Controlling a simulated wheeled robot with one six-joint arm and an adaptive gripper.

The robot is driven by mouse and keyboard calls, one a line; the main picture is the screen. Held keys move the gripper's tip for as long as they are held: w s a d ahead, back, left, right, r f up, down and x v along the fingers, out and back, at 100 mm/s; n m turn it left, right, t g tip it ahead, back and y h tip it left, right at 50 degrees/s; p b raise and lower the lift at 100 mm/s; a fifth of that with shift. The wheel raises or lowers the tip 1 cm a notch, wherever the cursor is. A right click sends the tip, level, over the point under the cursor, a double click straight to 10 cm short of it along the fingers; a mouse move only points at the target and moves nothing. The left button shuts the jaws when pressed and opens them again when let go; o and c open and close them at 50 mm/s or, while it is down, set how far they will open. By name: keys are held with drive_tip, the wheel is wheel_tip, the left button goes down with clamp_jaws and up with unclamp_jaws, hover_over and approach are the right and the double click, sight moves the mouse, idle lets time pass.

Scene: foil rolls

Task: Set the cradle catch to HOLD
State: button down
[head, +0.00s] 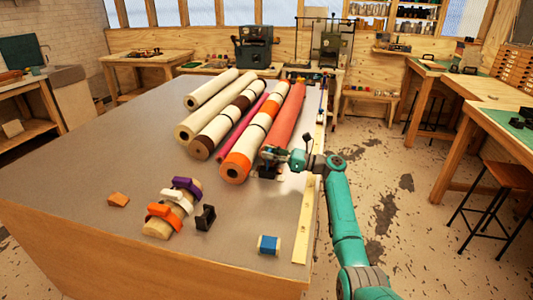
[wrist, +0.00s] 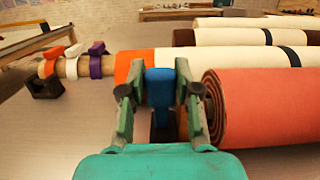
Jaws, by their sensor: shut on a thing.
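My gripper (head: 272,154) is at the near end of the rolls, over a dark block (head: 267,171) that looks like a cradle. In the wrist view my gripper (wrist: 160,92) has its fingers on both sides of an upright blue piece (wrist: 161,84), shut on it. The blue piece may be the catch; no HOLD mark is legible, so I cannot tell its setting. Dark material shows below it between the fingers. The white roll with an orange end (head: 236,168) lies just beyond, and the red roll (head: 286,112) is to the right in the wrist view (wrist: 262,105).
A short tube with purple, white and orange clips (head: 185,183) lies at the left front. Beside it are a black block (head: 205,217) and an orange wedge (head: 118,199). A blue block with yellow ends (head: 268,244) is near the front edge. The grey tabletop (head: 75,185) is clear at left.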

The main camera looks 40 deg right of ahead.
drive_tip(key=shift+s+d+f+t+y, duration=0.1)
drive_tip(key=shift+s+d+t+y, duration=0.2)
drive_tip(key=shift+t, duration=0.1)
idle(0.3)
drive_tip(key=c, duration=0.8)
unclamp_jaws()
hover_over(304, 182)
wheel_tip(304, 182, down, 3)
drive_tip(key=shift+r, duration=0.1)
